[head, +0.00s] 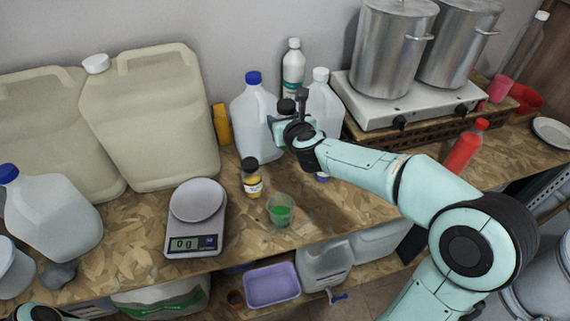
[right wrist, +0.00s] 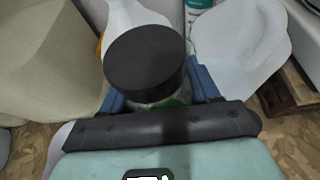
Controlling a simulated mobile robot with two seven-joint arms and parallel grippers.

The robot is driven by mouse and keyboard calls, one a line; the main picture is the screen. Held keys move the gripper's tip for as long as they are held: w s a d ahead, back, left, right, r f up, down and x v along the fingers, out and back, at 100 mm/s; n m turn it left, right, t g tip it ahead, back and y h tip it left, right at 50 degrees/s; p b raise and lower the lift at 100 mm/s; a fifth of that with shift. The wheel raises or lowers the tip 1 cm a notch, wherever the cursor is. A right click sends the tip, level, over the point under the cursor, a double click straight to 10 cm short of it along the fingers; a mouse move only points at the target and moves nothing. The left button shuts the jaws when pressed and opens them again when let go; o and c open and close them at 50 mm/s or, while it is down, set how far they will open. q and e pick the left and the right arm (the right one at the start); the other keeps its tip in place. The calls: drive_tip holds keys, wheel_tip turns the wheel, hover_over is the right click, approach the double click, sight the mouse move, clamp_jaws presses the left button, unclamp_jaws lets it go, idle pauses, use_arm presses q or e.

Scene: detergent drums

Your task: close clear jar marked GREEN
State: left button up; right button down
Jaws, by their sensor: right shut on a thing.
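A clear jar (right wrist: 172,102) with green in it is in my right gripper (head: 284,122), in front of the white jugs. A black lid (right wrist: 145,62) covers its top in the right wrist view, and the lid (head: 286,105) also shows in the head view. My right gripper's blue fingers sit on both sides of the jar just below the lid. Whether the lid is fully seated I cannot tell, and no marking on the jar is readable. An open clear cup (head: 280,210) with green contents stands on the bench below. My left gripper is not in view.
A black-capped bottle with yellow contents (head: 252,180) and a scale (head: 196,215) reading 0 g stand left of the cup. White jugs (head: 256,115), large beige canisters (head: 150,115) and a hotplate (head: 410,105) with steel pots line the back. Bench around the cup is partly clear.

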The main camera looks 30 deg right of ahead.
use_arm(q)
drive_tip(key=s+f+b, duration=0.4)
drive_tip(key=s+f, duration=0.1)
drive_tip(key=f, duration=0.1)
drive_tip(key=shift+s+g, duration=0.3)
use_arm(e)
wheel_tip(320, 180, down, 11)
drive_tip(key=shift+f, duration=0.2)
drive_tip(key=shift+s, duration=0.1)
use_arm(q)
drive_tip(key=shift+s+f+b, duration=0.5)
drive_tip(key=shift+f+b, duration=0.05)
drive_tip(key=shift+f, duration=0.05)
use_arm(e)
drive_tip(key=shift+f, duration=2.1)
drive_tip(key=shift+f, duration=0.2)
drive_tip(key=shift+c, duration=1.3)
unclamp_jaws()
drive_tip(key=shift+r, duration=0.1)
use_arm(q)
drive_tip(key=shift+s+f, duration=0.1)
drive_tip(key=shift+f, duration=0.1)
